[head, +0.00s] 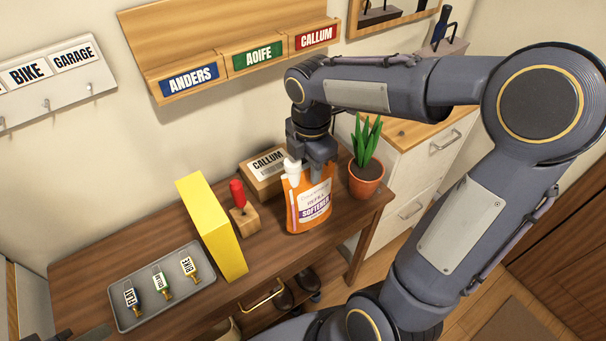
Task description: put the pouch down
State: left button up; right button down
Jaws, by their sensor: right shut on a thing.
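The pouch (311,205) is orange and white with a "Refill Softener" label and a white spout at its top left. It is upright over the right part of the wooden console table, in front of a cardboard box. My right gripper (308,168) comes down from above and is shut on the pouch's top edge. The fingertips are partly hidden by the pouch. I cannot tell whether the pouch's bottom touches the table top (190,232).
A cardboard box (262,180) marked "Callum" stands behind the pouch, and a potted plant (366,180) stands close to its right. A red-handled stamp (240,212), a yellow box (213,228) and a grey tray (205,289) with tagged keys are to the left.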

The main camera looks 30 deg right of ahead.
jog(key=shift+w+a+f, duration=0.2)
jog(key=shift+w+f, duration=0.6)
jog(key=shift+f, duration=0.2)
jog(key=shift+w+f, duration=0.15)
jog(key=shift+f, duration=1.5)
jog(key=shift+f, duration=0.2)
jog(key=c, duration=1.1)
grip_release()
